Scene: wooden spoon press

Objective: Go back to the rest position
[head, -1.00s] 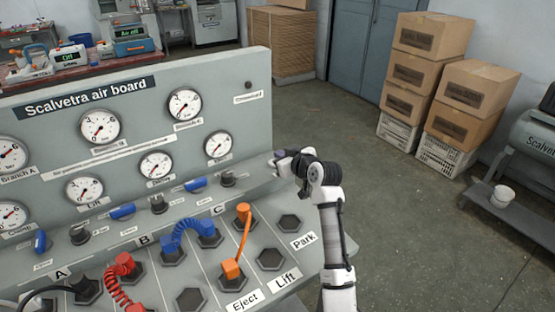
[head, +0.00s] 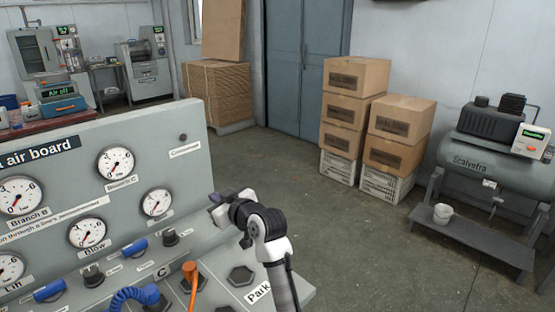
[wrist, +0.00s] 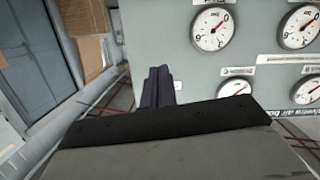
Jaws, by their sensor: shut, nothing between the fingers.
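My gripper (head: 217,201) is at the right end of the air board (head: 190,150), in front of its panel and above the sloped desk part. Its fingers are shut and empty. In the wrist view the closed fingers (wrist: 158,86) show against the floor and the panel's edge, with gauges to their right. My arm rises from the bottom of the head view over the desk's right end, near the Park label (head: 259,293).
Blue valve handles (head: 134,247), a blue coiled hose (head: 135,295) and an orange hose (head: 193,282) are on the board. Stacked boxes (head: 355,110) stand behind. The floor between is open.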

